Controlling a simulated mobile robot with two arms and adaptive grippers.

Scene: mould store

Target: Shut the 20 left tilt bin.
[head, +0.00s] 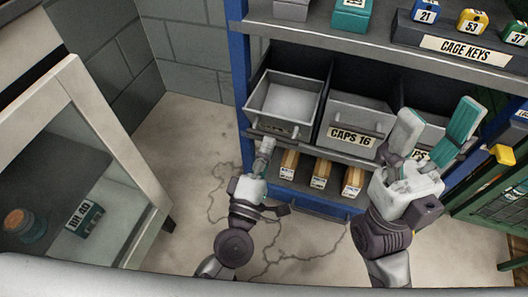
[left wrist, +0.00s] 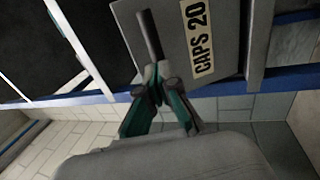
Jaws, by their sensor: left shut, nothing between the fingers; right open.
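The 20 left tilt bin (head: 284,98) is the grey bin at the left end of the bin row in the head view. It is tilted out, and its empty inside shows from above. In the left wrist view its front (left wrist: 183,40) carries the label CAPS 20 and a dark bar handle. My left gripper (head: 267,146) is shut and empty, just below and in front of that bin. In the left wrist view the left gripper (left wrist: 158,90) is close to the handle; I cannot tell whether they touch. My right gripper (head: 436,128) is open and empty, in front of the bins further right.
The CAPS 16 bin (head: 358,119) beside it is shut. Several tan boxes with labels (head: 320,172) stand on the shelf below. A shelf with tagged padlocks and a CAGE KEYS strip (head: 463,48) is above. A glass-fronted cabinet (head: 118,165) stands at left, with clear floor between.

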